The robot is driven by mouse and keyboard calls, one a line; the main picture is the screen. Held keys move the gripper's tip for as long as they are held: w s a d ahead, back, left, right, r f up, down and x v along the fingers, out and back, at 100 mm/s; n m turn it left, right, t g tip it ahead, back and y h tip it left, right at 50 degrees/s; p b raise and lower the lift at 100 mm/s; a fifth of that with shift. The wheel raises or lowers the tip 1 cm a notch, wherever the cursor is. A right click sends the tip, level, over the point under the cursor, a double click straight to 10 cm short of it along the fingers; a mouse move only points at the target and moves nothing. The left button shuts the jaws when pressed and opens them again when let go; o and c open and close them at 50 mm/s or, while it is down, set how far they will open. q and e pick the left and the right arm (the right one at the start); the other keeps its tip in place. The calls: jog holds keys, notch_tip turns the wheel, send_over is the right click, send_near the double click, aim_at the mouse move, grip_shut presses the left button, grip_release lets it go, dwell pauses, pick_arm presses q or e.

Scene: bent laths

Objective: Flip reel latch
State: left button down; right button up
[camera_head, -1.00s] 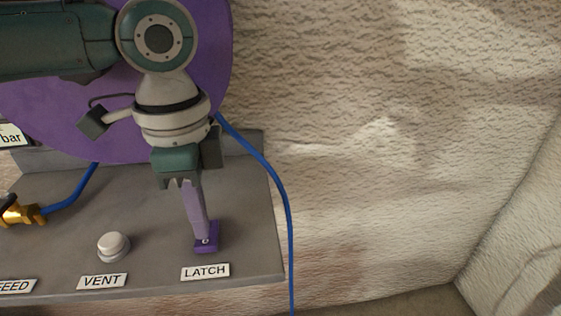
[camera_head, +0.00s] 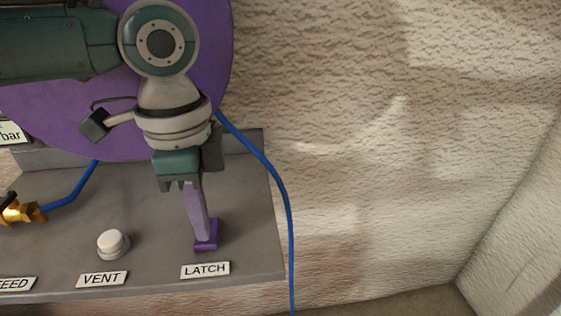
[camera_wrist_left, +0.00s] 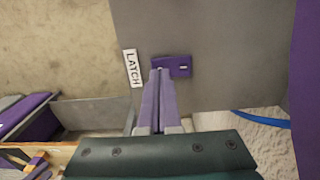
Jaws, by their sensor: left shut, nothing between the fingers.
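The latch (camera_head: 208,246) is a small dark purple block on the grey panel, just above the white LATCH label (camera_head: 205,270). In the left wrist view the latch (camera_wrist_left: 181,67) shows a small pale mark on its face. My left gripper (camera_head: 203,238) comes down from above with two long lavender fingers. The fingers are shut together with nothing between them. In the left wrist view the fingertips (camera_wrist_left: 160,72) overlap the latch's left end. They are at or very close to it; contact cannot be told. The fingers hide part of the latch. My right gripper is not in view.
A white VENT knob (camera_head: 113,243) stands left of the latch. A brass fitting (camera_head: 20,209) with a blue hose is farther left. A blue hose (camera_head: 284,190) hangs past the panel's right edge. A large purple disc (camera_head: 60,125) is behind my arm. Open space lies right.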

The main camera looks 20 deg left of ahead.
pick_arm(q)
jog(key=shift+f, duration=0.6)
notch_tip(320, 180, up, 7)
jog(key=p, duration=0.8)
jog(key=shift+r, duration=0.1)
dwell(0.5)
jog(key=shift+s+d, duration=0.1)
